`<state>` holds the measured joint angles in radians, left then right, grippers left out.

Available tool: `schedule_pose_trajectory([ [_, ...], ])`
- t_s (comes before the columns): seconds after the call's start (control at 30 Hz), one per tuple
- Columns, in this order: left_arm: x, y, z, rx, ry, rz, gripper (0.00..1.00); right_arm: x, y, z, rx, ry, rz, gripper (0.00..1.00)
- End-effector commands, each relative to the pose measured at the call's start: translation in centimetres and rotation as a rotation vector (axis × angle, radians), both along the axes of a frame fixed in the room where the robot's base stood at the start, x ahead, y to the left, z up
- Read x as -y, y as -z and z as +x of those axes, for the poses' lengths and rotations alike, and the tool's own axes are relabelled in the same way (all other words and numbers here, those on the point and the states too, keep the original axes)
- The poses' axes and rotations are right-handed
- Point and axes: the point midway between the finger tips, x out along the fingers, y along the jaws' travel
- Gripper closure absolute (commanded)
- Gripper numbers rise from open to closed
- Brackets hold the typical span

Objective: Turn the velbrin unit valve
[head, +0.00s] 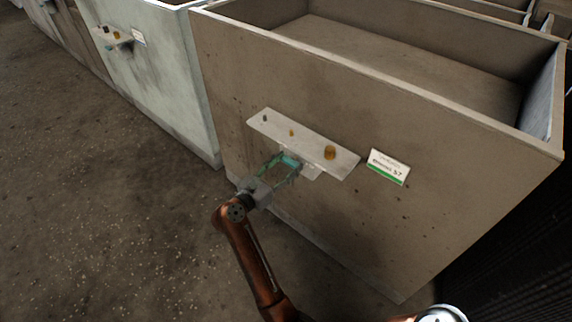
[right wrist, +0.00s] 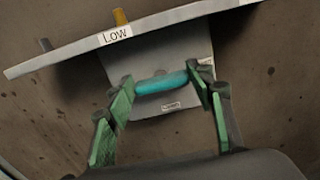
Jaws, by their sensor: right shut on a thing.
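The unit (head: 380,210) is a large brown-grey open-topped box. A pale panel (head: 330,150) with several small knobs is fixed on its front face. A teal handle (head: 290,161) sits on a small plate just below this panel. In the right wrist view the teal handle (right wrist: 162,83) lies roughly level, slightly tilted, in front of a grey plate (right wrist: 150,115). My right gripper (head: 285,165) has its green fingers on both ends of the handle and is shut on it. The gripper also shows in the right wrist view (right wrist: 160,88). My left gripper is not in view.
A white and green label (head: 388,167) is on the box face right of the panel; its text is too small to read surely. A tag reading "Low" (right wrist: 115,36) is on the panel edge. A paler box (head: 160,70) stands left. Bare floor (head: 100,200) lies in front.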

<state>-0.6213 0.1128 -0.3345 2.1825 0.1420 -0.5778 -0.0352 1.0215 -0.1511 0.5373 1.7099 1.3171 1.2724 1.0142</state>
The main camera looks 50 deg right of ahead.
Motion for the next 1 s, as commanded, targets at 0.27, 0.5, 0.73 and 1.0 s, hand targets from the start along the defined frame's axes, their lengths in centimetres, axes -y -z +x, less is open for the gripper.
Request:
schedule_pose_trajectory([
  [0.27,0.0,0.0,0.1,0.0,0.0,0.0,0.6,0.0,0.0,0.0,0.001,-0.001,0.001,0.35],
  [0.5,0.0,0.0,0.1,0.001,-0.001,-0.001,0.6,0.0,0.0,0.0,0.0,-0.001,0.001,0.33],
  [0.73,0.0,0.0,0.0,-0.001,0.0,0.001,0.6,-1.8,0.1,0.1,-0.001,-0.004,0.003,0.33],
  [1.0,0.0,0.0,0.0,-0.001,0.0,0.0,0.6,-7.3,0.1,0.1,0.0,-0.004,0.004,0.33],
])
